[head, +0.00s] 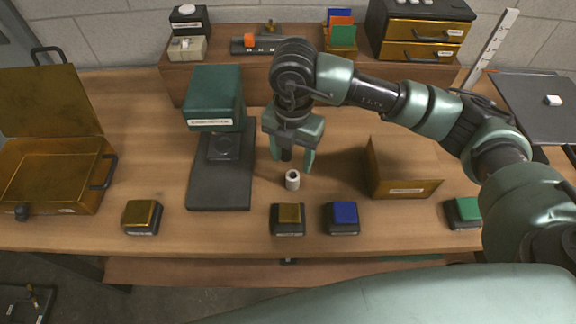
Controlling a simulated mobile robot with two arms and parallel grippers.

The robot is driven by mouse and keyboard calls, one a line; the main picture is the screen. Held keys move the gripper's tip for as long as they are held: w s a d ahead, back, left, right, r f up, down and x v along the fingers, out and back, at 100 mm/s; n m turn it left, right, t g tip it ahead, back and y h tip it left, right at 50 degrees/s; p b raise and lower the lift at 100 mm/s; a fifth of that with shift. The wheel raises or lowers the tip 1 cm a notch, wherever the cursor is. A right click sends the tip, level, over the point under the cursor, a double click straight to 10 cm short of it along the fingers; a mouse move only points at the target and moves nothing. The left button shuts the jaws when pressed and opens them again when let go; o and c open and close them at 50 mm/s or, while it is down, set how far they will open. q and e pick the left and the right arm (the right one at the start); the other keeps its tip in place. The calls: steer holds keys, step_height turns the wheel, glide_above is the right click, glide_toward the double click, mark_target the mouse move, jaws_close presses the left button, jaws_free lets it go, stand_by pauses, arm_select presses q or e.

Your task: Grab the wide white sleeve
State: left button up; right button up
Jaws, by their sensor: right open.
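The wide white sleeve (292,180) stands upright on the wooden table, a short pale cylinder with a dark hole in its top. My right gripper (297,160) points down just above and behind the sleeve in the head view. Its jaws are open, one finger dark and one green, and nothing shows between them. I cannot tell whether a fingertip touches the sleeve; it looks apart from it. My left gripper is not in view.
A green-topped press-like device (213,97) stands left of the gripper. A brass open bin (404,172) is to the right. Yellow (289,214) and blue (343,214) topped blocks sit in front. An open brass case (50,170) is at far left.

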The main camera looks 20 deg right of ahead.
mark_target(293, 175)
steer(key=shift+s+d+f+p, duration=0.1)
steer(key=shift+s+f+p, duration=0.2)
steer(key=shift+f, duration=0.35)
steer(key=shift+s+f+p, duration=0.2)
steer(key=shift+s+f, duration=0.05)
steer(key=shift+f, duration=0.35)
steer(key=f, duration=0.2)
steer(key=f+p, duration=0.1)
steer(key=shift+w+f, duration=0.3)
steer(key=shift+f, duration=0.35)
jaws_close()
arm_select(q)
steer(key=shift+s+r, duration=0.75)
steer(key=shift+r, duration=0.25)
